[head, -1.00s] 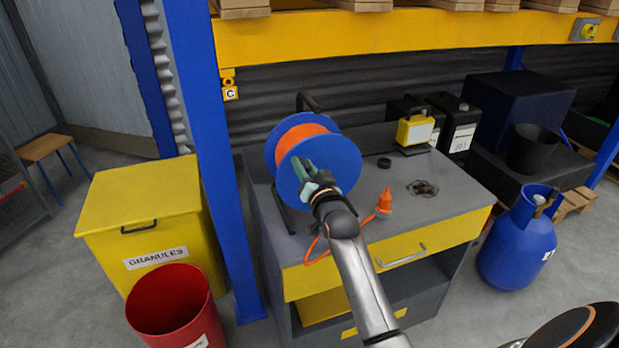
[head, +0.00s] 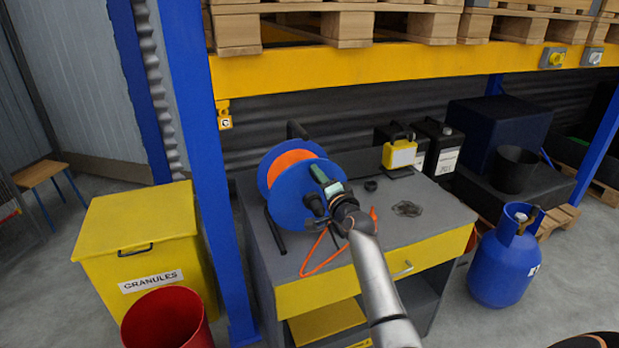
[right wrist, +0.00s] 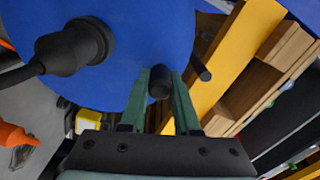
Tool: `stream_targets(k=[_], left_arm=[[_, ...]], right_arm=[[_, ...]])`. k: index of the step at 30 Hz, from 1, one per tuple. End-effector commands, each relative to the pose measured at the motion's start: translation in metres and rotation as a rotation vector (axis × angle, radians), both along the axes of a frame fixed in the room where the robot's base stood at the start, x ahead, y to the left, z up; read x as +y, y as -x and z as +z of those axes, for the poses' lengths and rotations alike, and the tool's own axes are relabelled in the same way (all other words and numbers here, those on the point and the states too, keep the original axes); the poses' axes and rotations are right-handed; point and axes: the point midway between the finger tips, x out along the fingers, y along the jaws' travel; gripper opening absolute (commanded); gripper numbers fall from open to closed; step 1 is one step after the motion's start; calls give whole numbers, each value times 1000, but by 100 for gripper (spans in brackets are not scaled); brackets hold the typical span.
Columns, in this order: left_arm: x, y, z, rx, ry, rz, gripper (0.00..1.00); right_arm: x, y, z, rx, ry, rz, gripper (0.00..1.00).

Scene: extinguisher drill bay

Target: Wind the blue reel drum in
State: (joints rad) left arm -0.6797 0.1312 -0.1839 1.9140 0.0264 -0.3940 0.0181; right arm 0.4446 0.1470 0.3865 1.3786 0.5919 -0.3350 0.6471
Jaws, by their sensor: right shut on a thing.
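The blue reel drum (head: 285,207) with orange cable (head: 286,164) wound on it stands on the left of the grey workbench top (head: 440,207). My right gripper (head: 327,178) is at the upper right of the drum's front face. In the right wrist view its green fingers (right wrist: 162,92) are shut on a short dark crank knob (right wrist: 160,82) by the blue face (right wrist: 150,25). A black plug (right wrist: 75,47) sits against that face, left of the fingers. My left gripper is not in view.
A yellow lamp (head: 399,154) and black boxes stand behind on the bench. A blue rack post (head: 205,170) rises to the left, by the yellow granules bin (head: 140,235) and red bucket (head: 165,320). A blue gas cylinder (head: 503,262) stands at right.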

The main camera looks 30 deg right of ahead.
Motion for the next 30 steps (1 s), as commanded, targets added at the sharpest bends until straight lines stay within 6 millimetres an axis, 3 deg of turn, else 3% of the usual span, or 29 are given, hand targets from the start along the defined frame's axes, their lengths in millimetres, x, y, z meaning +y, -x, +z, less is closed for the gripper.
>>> stream_targets(k=[18, 30], left_arm=[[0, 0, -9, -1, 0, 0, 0], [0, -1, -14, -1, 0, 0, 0]], right_arm=[[-46, 10, -15, -129, -535, 0, 0], [-57, 12, -25, -171, -711, 1, 0]])
